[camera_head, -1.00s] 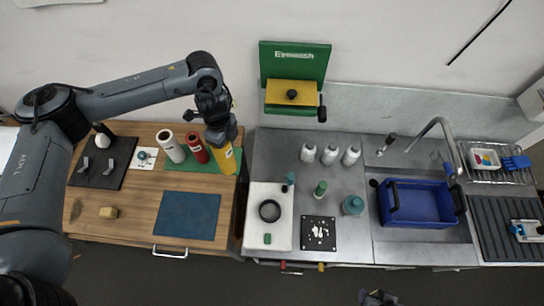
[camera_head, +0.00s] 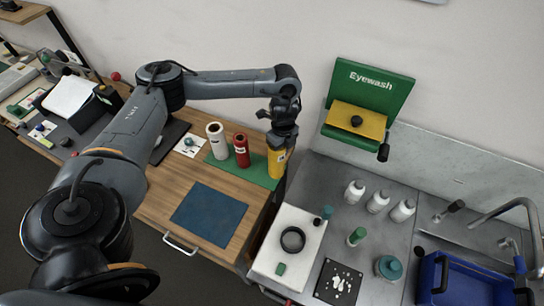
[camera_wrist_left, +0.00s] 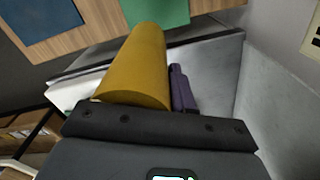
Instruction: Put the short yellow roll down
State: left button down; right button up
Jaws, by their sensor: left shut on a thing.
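The short yellow roll (camera_head: 276,164) is upright in my left gripper (camera_head: 281,146), which is shut around its top from above. In the head view it shows over the right end of the green mat (camera_head: 218,161). I cannot tell whether its bottom touches the mat. In the left wrist view the yellow roll (camera_wrist_left: 140,65) points away from the gripper, with the green mat (camera_wrist_left: 172,10) beyond its far end. A white roll (camera_head: 217,141) and a red roll (camera_head: 241,150) stand upright on the mat, left of the yellow one. My right gripper is not in view.
The mat lies on a wooden bench (camera_head: 175,182) with a blue mat (camera_head: 209,213) in front. To the right, a metal counter (camera_head: 330,190) holds a white tray (camera_head: 272,256), several bottles and a blue basin (camera_head: 470,275). A green eyewash board (camera_head: 375,80) is on the wall.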

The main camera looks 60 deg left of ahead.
pick_arm(q)
jog(key=a+f+p, duration=0.1)
jog(key=a+f, duration=0.3)
jog(key=f, duration=0.2)
jog(key=shift+s+a+f, duration=0.35)
jog(key=shift+s+f, duration=0.05)
jog(key=shift+s, duration=0.05)
jog(key=shift+f, duration=0.15)
jog(key=c, duration=1)
grip_release()
jog(key=shift+c, duration=0.2)
